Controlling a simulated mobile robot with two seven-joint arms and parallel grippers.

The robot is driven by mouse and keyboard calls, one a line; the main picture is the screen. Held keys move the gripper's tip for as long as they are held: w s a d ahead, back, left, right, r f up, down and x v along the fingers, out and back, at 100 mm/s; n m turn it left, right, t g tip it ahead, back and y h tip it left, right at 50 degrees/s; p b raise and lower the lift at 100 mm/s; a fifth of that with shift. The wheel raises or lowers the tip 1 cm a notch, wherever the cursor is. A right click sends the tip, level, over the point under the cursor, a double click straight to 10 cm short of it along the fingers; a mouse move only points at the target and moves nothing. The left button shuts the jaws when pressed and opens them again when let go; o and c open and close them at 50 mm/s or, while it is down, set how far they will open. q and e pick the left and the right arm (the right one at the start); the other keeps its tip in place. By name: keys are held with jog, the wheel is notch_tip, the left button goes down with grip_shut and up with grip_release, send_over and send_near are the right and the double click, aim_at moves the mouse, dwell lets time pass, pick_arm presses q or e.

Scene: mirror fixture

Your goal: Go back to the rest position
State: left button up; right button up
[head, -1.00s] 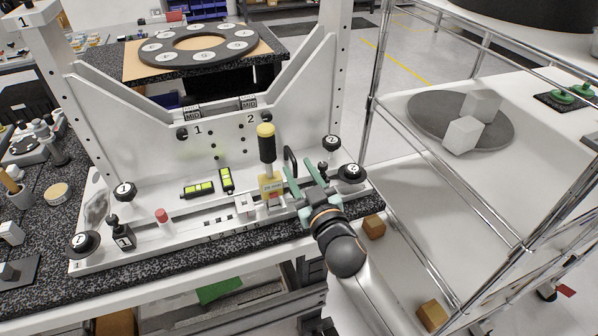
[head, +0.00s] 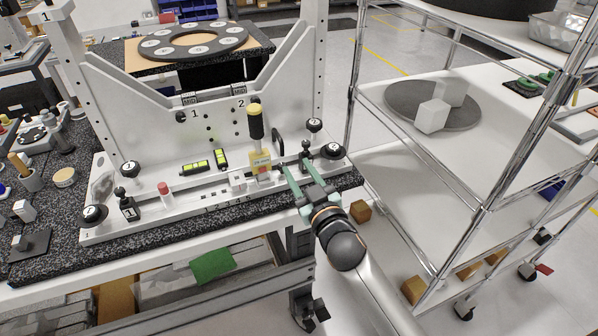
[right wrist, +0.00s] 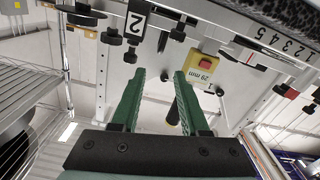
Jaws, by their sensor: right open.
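My right gripper (head: 306,177) is open, its two green fingers apart with nothing between them. In the head view it is at the right end of the white mirror fixture (head: 160,222), close to a yellow-topped tool with a black grip (head: 256,122) and a yellow 29 mm block (head: 261,163). In the right wrist view the green fingers (right wrist: 157,92) are spread, with the 29 mm block (right wrist: 207,68) beyond them to the right. My left gripper does not show.
Black knobs (head: 333,151) stand up along the fixture. The fixture rests on a dark speckled table (head: 60,240). Floor shows between table and cart.

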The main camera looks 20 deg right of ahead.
jog(key=shift+f, duration=0.1)
dwell(0.4)
jog(key=s+f+m+g+y, duration=0.1)
jog(key=s+f+g, duration=0.7)
jog(key=s+f, duration=1.7)
jog(key=shift+s+a+f+g, duration=0.4)
jog(key=shift+s+a, duration=0.05)
jog(key=shift+s, duration=0.5)
jog(key=shift+c, duration=0.3)
